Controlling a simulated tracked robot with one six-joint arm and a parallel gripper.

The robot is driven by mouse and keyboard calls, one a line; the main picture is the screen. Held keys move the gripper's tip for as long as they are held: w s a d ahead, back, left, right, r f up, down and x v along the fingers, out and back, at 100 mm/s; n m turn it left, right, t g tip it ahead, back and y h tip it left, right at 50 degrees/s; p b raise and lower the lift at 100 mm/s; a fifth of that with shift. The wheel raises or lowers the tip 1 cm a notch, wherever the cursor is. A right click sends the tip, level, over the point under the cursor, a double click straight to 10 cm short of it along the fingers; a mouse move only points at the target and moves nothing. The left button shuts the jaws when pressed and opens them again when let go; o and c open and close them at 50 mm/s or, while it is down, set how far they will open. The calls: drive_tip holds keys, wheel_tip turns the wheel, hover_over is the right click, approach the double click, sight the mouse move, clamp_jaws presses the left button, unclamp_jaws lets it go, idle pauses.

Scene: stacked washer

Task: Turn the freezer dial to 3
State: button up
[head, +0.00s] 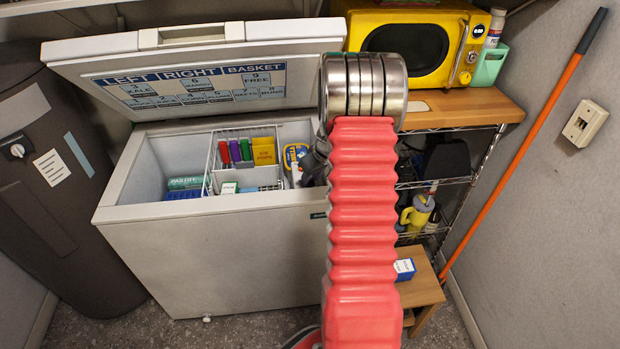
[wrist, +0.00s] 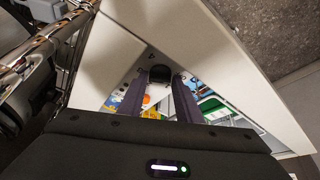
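The white chest freezer (head: 215,260) stands with its lid (head: 190,60) raised. My gripper (wrist: 159,88) is tilted down into the freezer's right end; in the head view my red arm hides much of that end. In the wrist view its two dark fingers are apart. A dark rounded knob-like thing (wrist: 160,72) shows at or just beyond the fingertips, against a pale surface. I cannot tell for sure whether it is the freezer dial, or whether the fingers touch it.
A wire basket (head: 210,165) with colored packs hangs in the freezer. To the right stand a shelf (head: 460,108) with a yellow microwave (head: 460,45) and a low wooden stool (head: 424,288). An orange pole (head: 520,150) leans on the wall. A dark tank (head: 60,200) stands left.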

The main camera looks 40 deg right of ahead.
drive_tip(key=c, duration=0.6)
drive_tip(key=shift+a, duration=0.15)
